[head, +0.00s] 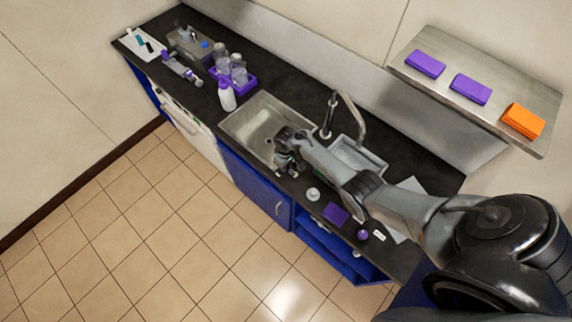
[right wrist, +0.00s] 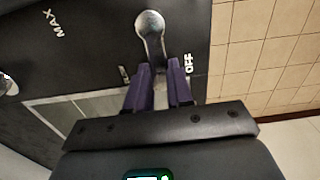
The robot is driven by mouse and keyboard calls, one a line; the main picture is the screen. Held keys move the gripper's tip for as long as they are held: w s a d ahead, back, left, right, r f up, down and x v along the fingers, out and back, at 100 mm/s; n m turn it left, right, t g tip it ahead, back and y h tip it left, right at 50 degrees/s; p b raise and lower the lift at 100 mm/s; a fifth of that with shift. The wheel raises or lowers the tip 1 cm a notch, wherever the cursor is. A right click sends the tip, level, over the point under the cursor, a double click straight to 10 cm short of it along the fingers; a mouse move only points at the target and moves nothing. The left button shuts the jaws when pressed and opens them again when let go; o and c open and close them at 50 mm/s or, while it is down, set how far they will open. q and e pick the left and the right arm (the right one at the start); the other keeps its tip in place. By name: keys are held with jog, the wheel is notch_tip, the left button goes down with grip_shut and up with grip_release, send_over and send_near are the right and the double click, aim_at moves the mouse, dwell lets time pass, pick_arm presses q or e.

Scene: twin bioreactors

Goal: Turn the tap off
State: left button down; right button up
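In the right wrist view a silver tap lever with a round ball end (right wrist: 150,25) lies on the dark counter, between white "MAX" and "OFF" marks. It runs down toward my right gripper (right wrist: 160,67), whose two purple-padded fingers stand on either side of it near the "OFF" mark. Whether the fingers press on the lever is unclear. In the head view my right gripper (head: 287,167) is low at the front edge of the sink (head: 240,122) and hides the lever. The tap spout (head: 350,105) curves up behind my right arm. My left gripper is not in view.
A white bottle (head: 227,97) and a purple rack (head: 248,79) of bottles stand left of the sink. A small white round item (head: 313,194), a purple pad (head: 336,213) and a purple ball (head: 363,234) lie at the counter's front. A shelf (head: 540,88) hangs above right.

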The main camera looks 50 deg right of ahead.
jog(key=o, duration=0.4)
jog(key=shift+o, duration=0.2)
jog(key=shift+r, duration=0.15)
jog(key=shift+r, duration=0.25)
notch_tip(320, 180, up, 10)
jog(key=p, duration=0.2)
jog(key=shift+p, duration=0.3)
jog(key=shift+s, duration=0.1)
